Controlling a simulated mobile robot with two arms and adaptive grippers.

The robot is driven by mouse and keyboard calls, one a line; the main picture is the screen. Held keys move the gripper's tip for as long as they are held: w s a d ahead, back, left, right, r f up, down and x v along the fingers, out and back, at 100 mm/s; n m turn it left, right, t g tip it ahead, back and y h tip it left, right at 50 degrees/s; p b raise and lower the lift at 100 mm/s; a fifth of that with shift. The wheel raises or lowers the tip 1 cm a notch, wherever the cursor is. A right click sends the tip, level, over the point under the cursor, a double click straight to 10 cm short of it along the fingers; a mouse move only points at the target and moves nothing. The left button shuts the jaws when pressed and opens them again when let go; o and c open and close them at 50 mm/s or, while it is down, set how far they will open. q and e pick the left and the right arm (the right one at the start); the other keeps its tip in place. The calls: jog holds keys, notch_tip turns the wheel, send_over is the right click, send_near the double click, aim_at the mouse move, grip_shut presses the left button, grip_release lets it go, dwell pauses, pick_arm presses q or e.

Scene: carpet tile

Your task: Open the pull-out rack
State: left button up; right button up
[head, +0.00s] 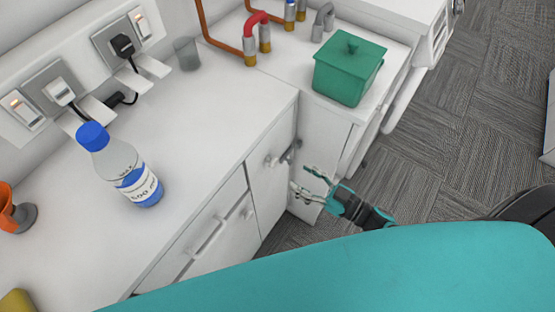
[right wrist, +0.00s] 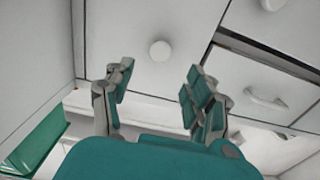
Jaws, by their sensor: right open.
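A narrow white front panel (head: 270,195) with a small round knob (head: 268,161) is set in the counter's front; I take it for the pull-out rack. It looks closed, in line with the fronts beside it. In the right wrist view the panel (right wrist: 190,25) fills the upper middle, and its knob (right wrist: 160,51) stands out beyond my fingers. My right gripper (head: 303,180) is open and empty in front of the panel, apart from the knob. In the right wrist view its fingers (right wrist: 158,85) are spread, with the knob between them in the picture. My left gripper is not in view.
A white drawer front with a bar handle (head: 208,236) is left of the panel. A blue-capped bottle (head: 128,172) stands on the counter (head: 215,120). A green lidded box (head: 345,75) stands on the adjoining top. Grey carpet (head: 450,130) lies open at right.

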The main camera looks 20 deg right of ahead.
aim_at(276, 163)
jog(key=x, duration=0.5)
jog(key=shift+w+a+r+p, duration=0.15)
jog(key=shift+w+p, duration=0.1)
jog(key=shift+p, duration=0.1)
jog(key=shift+x, duration=1.1)
jog(key=shift+w+a, duration=0.2)
jog(key=shift+w, duration=0.05)
jog(key=shift+w+a, duration=0.1)
jog(key=shift+a, duration=0.05)
jog(key=c, duration=1.1)
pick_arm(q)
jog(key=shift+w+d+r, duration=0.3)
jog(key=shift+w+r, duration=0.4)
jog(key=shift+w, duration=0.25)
pick_arm(e)
grip_shut()
